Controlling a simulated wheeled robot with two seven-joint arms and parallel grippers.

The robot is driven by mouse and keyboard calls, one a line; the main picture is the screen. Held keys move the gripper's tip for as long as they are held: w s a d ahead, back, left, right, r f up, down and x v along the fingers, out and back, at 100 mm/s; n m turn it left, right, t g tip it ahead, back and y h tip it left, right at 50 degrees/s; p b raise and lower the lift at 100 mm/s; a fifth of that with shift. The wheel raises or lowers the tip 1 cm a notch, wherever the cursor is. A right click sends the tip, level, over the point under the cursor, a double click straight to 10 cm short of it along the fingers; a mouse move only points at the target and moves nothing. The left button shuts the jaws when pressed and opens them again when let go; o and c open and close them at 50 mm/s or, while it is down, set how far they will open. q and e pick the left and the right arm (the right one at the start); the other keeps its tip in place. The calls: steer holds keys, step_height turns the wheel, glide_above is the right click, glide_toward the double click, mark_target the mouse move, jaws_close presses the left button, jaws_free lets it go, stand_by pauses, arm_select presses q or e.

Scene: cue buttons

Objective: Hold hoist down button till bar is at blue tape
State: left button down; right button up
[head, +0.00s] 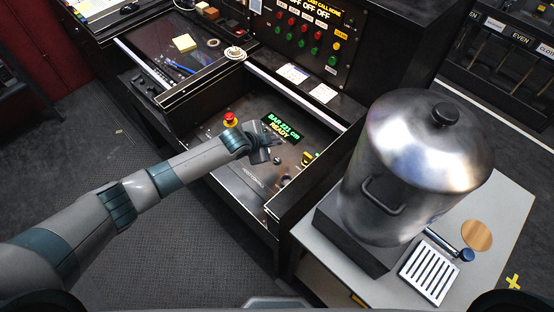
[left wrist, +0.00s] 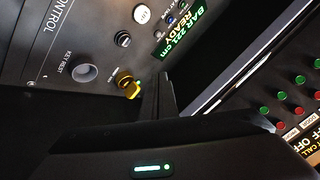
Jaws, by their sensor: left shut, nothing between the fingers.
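The hoist control panel (head: 236,182) lies in a drawer-like recess, with a green display (head: 284,127) reading BAR 221 cm, READY. My left gripper (head: 275,156) is shut and empty over the panel, just below the display; I cannot tell whether it touches a button. In the left wrist view its dark finger (left wrist: 160,100) is beside a yellow knob (left wrist: 128,85). The hoist down button's label is not readable. The bar and blue tape are not seen.
A red stop button (head: 230,121) stands left of my gripper. An upright panel (head: 306,35) with red and green buttons stands behind. A large metal pot (head: 420,165) is on a side table (head: 335,268) at right. The recess has raised walls.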

arm_select(q)
steer(key=f+b, duration=0.1)
steer(key=f, duration=0.1)
steer(key=b, duration=0.5)
glide_above(274, 162)
step_height(274, 162, down, 5)
steer(key=shift+d+f, duration=0.1)
steer(key=shift+f, duration=0.1)
steer(key=shift+f+b, duration=0.45)
steer(key=shift+f, duration=0.2)
stand_by(1.1)
steer(key=shift+f, duration=0.1)
steer(key=shift+f+b, duration=0.3)
steer(key=shift+b, duration=0.15)
